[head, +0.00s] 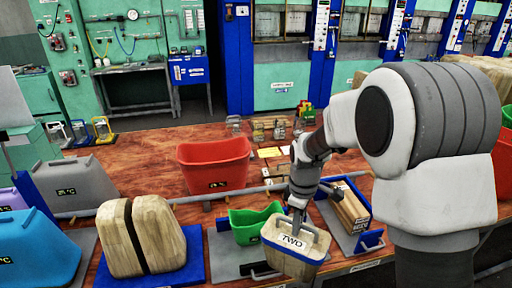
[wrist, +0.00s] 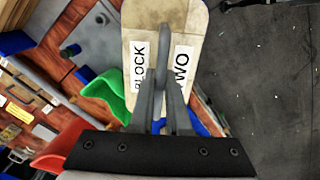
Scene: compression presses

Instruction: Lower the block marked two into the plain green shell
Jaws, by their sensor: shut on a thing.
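The wooden block marked TWO (head: 295,262) hangs from my gripper (head: 298,220) in the head view. The green shell (head: 247,234) sits open on a grey plate, just left of and behind the block in the head view. No label shows on it. It also shows in the wrist view (wrist: 107,98), left of the block. The block partly hides the shell's right end.
A red shell (head: 214,164) stands behind the green one. A split wooden block (head: 143,236) on a blue plate stands left, with blue (head: 38,250) and grey (head: 76,188) shells beyond. Another wooden block (head: 350,208) sits in a blue-edged fixture at right. A grey bar crosses behind.

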